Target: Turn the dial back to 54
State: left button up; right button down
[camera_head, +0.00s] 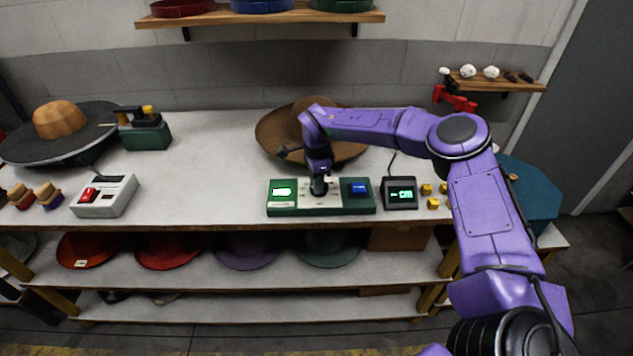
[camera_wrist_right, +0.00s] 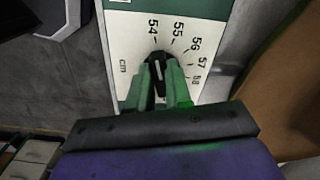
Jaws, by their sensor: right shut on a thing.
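The black dial (camera_wrist_right: 158,66) sits on a white scale plate (camera_wrist_right: 132,50) marked 54 to 58 and "cm". In the right wrist view its white mark runs roughly up and down, toward the 54 and 55 side; I cannot read its exact setting. My right gripper (camera_wrist_right: 165,88) has its green fingers shut on the dial, one on each side. In the head view my right gripper (camera_head: 319,188) reaches down onto the green control panel (camera_head: 285,209) and hides the dial. My left gripper is not in view.
A brown hat (camera_head: 275,130) lies behind. A white box with a red switch (camera_head: 105,197) stands left; the table between is clear.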

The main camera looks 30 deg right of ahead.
jog(key=c, duration=1)
grip_release()
jog(key=shift+c, duration=0.2)
notch_tip(320, 180, up, 11)
jog(key=b, duration=0.2)
jog(key=shift+f, duration=0.2)
jog(key=shift+f, duration=0.1)
